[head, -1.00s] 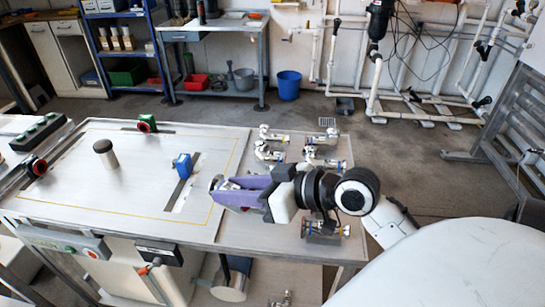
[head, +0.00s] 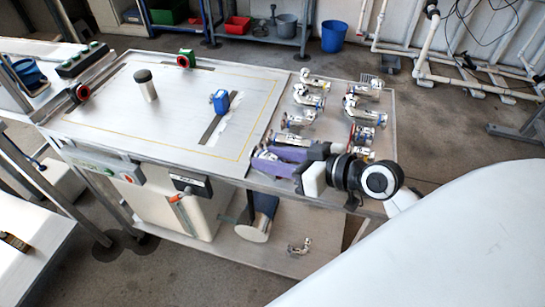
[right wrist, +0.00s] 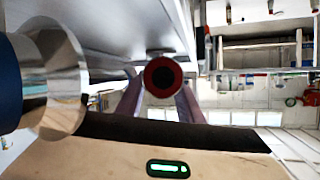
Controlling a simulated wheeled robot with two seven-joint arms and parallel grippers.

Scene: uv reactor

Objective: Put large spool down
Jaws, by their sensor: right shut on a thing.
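My right gripper (head: 268,160), with purple fingers, is over the right front part of the bench, close to its front edge. In the right wrist view its fingers (right wrist: 162,100) are shut around a round piece with a red rim and dark bore (right wrist: 163,76), seen end-on. I take this piece to be the large spool; most of its length is hidden. In the head view the fingers mostly hide it. I cannot tell whether it touches the bench top. My left gripper is not in view.
The steel bench plate (head: 180,110) carries a dark-capped post (head: 146,85) and a blue block (head: 220,101). A steel cylinder (head: 256,220) is below, on the lower shelf.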

